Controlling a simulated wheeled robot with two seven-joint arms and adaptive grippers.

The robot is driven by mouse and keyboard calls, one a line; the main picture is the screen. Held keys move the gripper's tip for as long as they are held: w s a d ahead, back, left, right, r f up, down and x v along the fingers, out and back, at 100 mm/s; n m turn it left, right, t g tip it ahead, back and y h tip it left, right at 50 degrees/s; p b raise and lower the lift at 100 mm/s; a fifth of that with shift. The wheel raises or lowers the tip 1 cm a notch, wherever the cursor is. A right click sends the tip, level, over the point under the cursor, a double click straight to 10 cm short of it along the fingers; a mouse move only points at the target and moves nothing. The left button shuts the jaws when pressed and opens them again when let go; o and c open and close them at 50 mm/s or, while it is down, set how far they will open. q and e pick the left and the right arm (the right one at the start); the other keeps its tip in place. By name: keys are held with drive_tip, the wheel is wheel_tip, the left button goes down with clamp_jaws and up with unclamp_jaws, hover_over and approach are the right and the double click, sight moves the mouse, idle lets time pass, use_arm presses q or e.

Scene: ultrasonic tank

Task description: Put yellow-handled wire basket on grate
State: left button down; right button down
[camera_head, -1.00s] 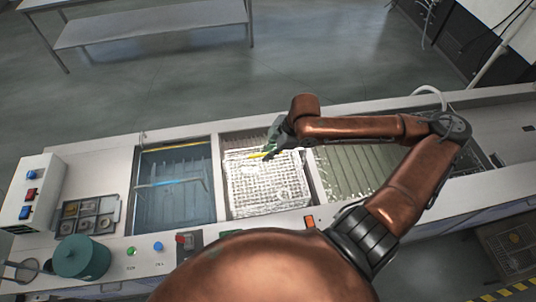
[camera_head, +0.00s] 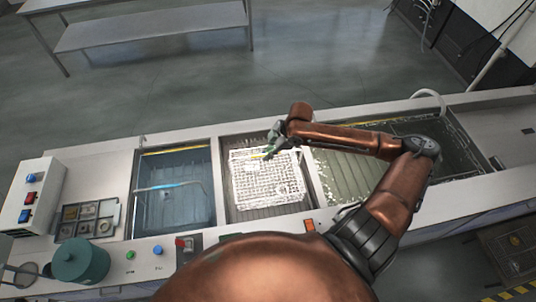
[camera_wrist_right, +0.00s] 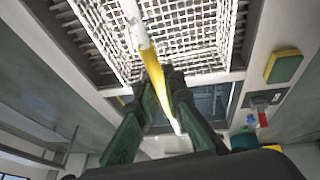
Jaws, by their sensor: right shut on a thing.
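The white wire basket (camera_head: 268,180) is in the middle compartment area of the bench, in the head view. Its yellow handle (camera_head: 258,156) lies between the fingers of my right gripper (camera_head: 270,152). In the right wrist view the green-padded fingers (camera_wrist_right: 160,105) are shut on the yellow handle (camera_wrist_right: 152,68), with the wire mesh (camera_wrist_right: 195,30) beyond. The dark slatted grate (camera_head: 268,212) shows along the front of the basket. The basket hides most of it, and I cannot tell whether they touch. My left gripper is not in view.
A blue liquid tank (camera_head: 175,200) lies to the left and a greenish ribbed tank (camera_head: 345,175) to the right. A green pot (camera_head: 80,260), a parts tray (camera_head: 90,217) and a switch box (camera_head: 32,194) stand at the left. Buttons line the front ledge.

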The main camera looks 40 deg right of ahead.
drive_tip(key=shift+f, duration=0.3)
drive_tip(key=c, duration=2)
unclamp_jaws()
drive_tip(key=shift+c, duration=0.2)
drive_tip(key=p+v, duration=0.1)
drive_tip(key=v, duration=1.1)
